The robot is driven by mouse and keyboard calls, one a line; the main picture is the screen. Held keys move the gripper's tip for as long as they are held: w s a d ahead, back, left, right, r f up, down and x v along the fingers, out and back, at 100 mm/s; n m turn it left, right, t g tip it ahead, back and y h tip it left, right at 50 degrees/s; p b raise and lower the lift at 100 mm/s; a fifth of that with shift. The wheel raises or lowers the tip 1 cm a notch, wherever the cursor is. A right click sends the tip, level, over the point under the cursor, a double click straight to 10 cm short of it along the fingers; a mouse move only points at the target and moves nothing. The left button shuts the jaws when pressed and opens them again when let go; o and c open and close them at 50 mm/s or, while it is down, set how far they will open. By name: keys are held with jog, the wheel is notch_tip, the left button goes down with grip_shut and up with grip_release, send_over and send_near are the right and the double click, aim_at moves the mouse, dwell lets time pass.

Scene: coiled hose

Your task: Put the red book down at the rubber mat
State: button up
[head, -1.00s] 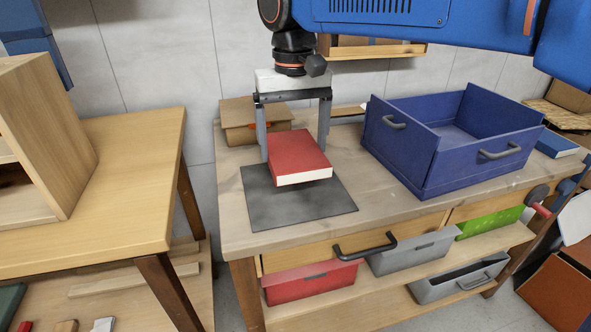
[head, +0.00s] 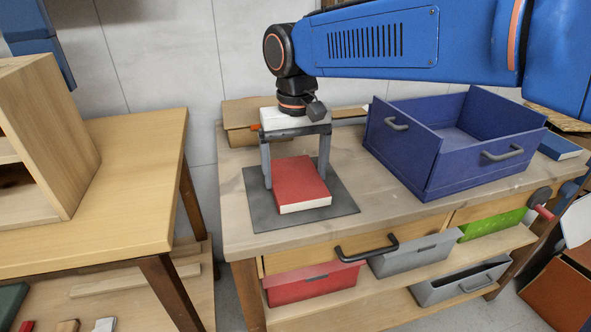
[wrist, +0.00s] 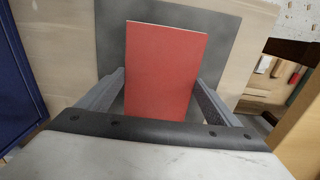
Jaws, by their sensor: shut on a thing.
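The red book (head: 300,184) lies flat, cover up, at the dark grey rubber mat (head: 342,205) on the wooden workbench. It looks to rest on the mat or just above it; I cannot tell which. My gripper (head: 297,180) points down with a finger on either side of the book and is shut on it. In the wrist view the book (wrist: 165,70) lies between the two fingers (wrist: 163,92), and the mat (wrist: 222,55) shows around it.
A blue open drawer box (head: 425,165) with grey handles stands to the right of the mat. A cardboard box (head: 240,115) is behind the gripper. A wooden table (head: 120,190) stands at the left. A black handle (head: 365,247) sticks out at the bench front.

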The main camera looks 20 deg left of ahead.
aim_at(295, 177)
jog(key=o, duration=1.2)
notch_tip(295, 177, up, 12)
jog(key=shift+r, duration=0.1)
